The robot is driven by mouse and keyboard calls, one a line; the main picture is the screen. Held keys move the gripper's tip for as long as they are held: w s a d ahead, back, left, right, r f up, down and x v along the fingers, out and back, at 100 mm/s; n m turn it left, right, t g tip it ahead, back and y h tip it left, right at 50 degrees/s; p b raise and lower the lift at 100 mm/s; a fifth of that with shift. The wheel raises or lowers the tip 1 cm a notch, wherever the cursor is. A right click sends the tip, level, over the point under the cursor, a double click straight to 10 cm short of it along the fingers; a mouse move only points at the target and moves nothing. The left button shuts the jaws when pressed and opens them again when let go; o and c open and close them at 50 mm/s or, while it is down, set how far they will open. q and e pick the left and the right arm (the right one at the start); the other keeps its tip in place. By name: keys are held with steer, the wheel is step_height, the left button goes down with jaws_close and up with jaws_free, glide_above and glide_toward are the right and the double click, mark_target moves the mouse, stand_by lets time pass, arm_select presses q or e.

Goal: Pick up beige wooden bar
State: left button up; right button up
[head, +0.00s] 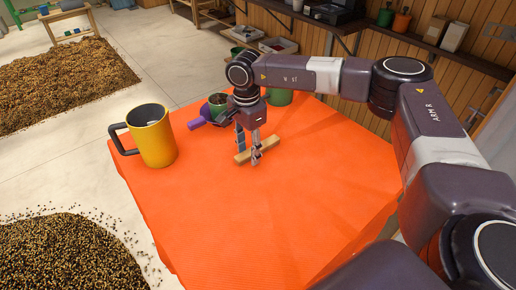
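The beige wooden bar (242,157) lies on the orange-covered table (290,220), set at a slant. My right gripper (249,155) points down over the bar. One finger is on the near right side of the bar and the other shows by its far left side, so the fingers stand apart around the bar. I cannot tell whether they touch it. The bar appears to rest on the table. My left gripper does not show.
A yellow mug (155,143) with a dark handle stands on the table's left edge. The table's front and middle are clear. Beans are piled on the floor at left (65,260).

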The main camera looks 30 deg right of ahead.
mark_target(248, 152)
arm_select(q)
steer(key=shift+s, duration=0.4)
arm_select(e)
jaws_close()
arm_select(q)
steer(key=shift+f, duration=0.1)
arm_select(e)
steer(key=shift+w+r, duration=0.1)
